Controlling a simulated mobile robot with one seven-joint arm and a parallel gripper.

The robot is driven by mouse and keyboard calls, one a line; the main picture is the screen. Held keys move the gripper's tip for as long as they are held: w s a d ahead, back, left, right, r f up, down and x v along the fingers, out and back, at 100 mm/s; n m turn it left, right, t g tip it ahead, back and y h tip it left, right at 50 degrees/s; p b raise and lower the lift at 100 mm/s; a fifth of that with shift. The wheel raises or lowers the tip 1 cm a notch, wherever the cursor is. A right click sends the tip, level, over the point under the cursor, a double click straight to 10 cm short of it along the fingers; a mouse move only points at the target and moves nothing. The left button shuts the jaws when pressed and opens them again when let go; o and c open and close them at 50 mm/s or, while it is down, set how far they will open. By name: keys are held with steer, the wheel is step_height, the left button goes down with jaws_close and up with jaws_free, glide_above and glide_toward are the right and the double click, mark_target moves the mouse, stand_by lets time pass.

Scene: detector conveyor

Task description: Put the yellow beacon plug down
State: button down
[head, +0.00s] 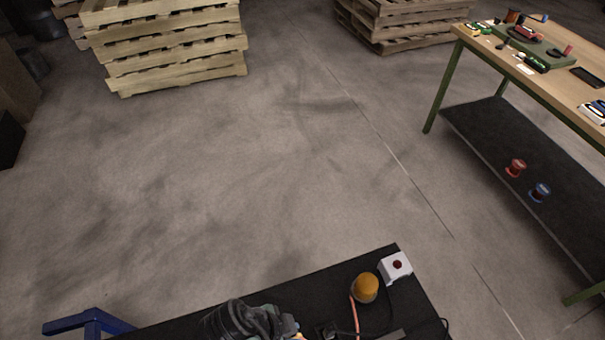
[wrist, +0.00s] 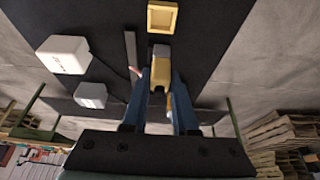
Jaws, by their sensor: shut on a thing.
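The yellow plug (wrist: 160,68), with a grey front end, is held between the two blue fingers of my gripper (wrist: 158,88) in the wrist view. A yellow square frame (wrist: 162,18) lies on the dark surface just beyond the plug's front end, and a gap shows between them in the picture. I cannot tell the plug's height above the surface. In the head view, the orange beacon dome (head: 366,288) stands on the black conveyor top (head: 300,285), with an orange-pink cable (head: 354,314) running below it. The plug is not clear in the head view.
A white box with a red button (head: 396,266) stands at the conveyor's far right corner. Two white boxes (wrist: 64,54) (wrist: 91,95) show left in the wrist view. A workbench (head: 540,75) stands right, pallets (head: 165,45) behind. The floor between is clear.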

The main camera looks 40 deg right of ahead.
steer(key=f, duration=0.5)
steer(key=shift+s+a, duration=0.15)
steer(key=shift+s, duration=0.05)
steer(key=shift+w+f, duration=0.1)
steer(key=shift+f, duration=2.35)
steer(key=shift+f, duration=0.15)
steer(key=c, duration=0.7)
jaws_free()
